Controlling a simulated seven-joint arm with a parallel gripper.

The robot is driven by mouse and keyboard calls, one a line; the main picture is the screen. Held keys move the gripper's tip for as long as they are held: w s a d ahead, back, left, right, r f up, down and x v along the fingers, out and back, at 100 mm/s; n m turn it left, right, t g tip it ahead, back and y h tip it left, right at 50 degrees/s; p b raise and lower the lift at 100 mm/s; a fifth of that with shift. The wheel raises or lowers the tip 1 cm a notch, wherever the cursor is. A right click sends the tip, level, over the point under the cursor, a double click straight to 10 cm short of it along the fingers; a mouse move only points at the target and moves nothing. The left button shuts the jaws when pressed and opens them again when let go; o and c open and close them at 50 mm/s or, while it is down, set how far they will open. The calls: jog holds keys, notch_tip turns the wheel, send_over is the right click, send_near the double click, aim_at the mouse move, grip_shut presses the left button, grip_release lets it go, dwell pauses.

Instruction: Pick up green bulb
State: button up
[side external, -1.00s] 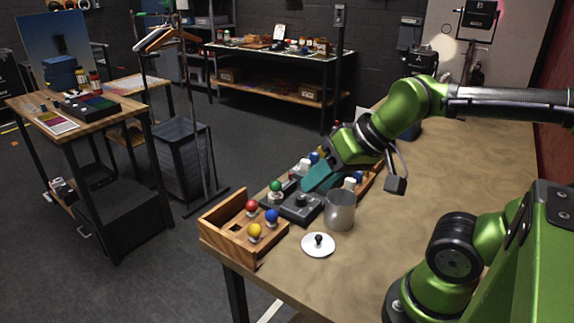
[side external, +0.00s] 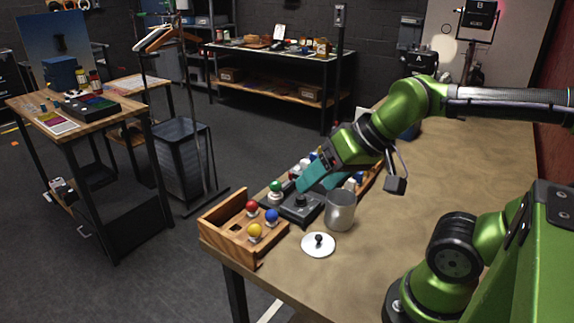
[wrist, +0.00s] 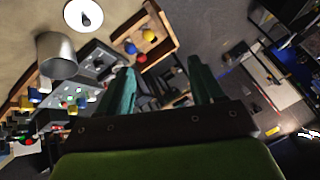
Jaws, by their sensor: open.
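The green bulb (side external: 275,186) stands upright on a pale base in the side external view, just behind the wooden tray and left of the grey control box (side external: 300,206). My gripper (side external: 303,185) has long teal fingers, angled down and left over that box. The fingertips are to the right of the green bulb and apart from it. In the wrist view my gripper (wrist: 164,68) is open, with nothing between the fingers. I cannot make out the green bulb clearly in the wrist view.
A wooden tray (side external: 212,222) holds red (side external: 252,206), blue (side external: 271,215) and yellow (side external: 254,230) bulbs. A metal cup (side external: 340,211) and a white lid with a black knob (side external: 318,250) stand to the right. More bulbs lie behind my gripper. The table's right side is clear.

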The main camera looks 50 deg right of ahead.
jog(key=m+g+h, duration=0.2)
jog(key=m+h, duration=0.1)
jog(key=m, duration=0.2)
send_near(277, 183)
jog(key=x, duration=0.9)
jog(key=shift+f, duration=0.15)
jog(key=c, duration=1.2)
jog(key=shift+r, duration=0.4)
jog(key=r, duration=0.3)
jog(key=shift+s+a, duration=0.1)
jog(key=shift+s, duration=0.15)
jog(key=s+a, duration=0.1)
jog(key=s, duration=0.4)
jog(key=s+a, duration=0.1)
jog(key=s, duration=0.4)
jog(key=s+a+r, duration=0.1)
jog(key=s+a, duration=0.1)
jog(key=s, duration=0.3)
jog(key=shift+r, duration=0.1)
